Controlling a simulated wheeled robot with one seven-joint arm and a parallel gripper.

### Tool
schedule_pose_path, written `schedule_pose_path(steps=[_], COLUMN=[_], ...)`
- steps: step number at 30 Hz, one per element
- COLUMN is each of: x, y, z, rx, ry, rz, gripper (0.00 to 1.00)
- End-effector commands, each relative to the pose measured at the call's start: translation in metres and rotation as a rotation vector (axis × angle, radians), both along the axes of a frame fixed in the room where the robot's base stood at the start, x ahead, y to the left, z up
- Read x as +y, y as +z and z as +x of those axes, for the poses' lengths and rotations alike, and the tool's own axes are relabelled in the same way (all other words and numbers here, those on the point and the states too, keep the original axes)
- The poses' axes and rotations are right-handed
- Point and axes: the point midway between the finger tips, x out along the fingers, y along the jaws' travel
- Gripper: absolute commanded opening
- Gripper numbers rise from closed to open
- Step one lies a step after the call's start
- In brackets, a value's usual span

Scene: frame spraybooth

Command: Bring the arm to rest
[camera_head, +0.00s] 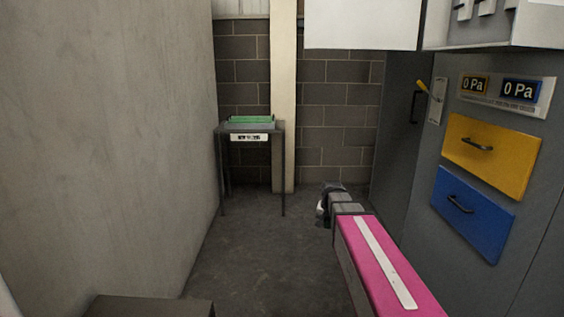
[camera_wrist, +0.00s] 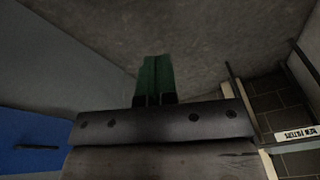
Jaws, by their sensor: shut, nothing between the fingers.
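My gripper (camera_wrist: 155,66) shows in the wrist view as two green fingers pressed together, with nothing between them. Bare grey floor lies beyond the fingertips. In the head view my arm reaches forward from the lower right, its pink link nearest. The end of the arm shows small and dark in front of the pink link, above the floor, and its fingers cannot be made out there. The arm's end is apart from the cabinet and the small table.
A grey cabinet stands at the right with a yellow drawer (camera_head: 490,155) and a blue drawer (camera_head: 473,211), both seemingly shut. A small table (camera_head: 252,127) with a green tray (camera_head: 251,119) stands at the back. A plain wall (camera_head: 105,140) bounds the left. The floor (camera_head: 265,250) between is clear.

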Motion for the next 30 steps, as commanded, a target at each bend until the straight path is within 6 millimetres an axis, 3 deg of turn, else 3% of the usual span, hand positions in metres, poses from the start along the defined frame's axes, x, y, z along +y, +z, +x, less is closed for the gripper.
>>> schedule_pose_path(steps=[1,9,15,20,30], x=[-0.001,-0.003,-0.004,-0.004,-0.004], y=[-0.016,-0.079,-0.104,-0.111,-0.112], z=[-0.026,-0.121,-0.167,-0.179,-0.179], rx=[0.022,0.122,0.168,0.181,0.182], ry=[0.033,0.222,0.317,0.348,0.350], rz=[-0.006,-0.026,-0.029,-0.030,-0.030], gripper=[0.00,0.00,0.00,0.00,0.00])
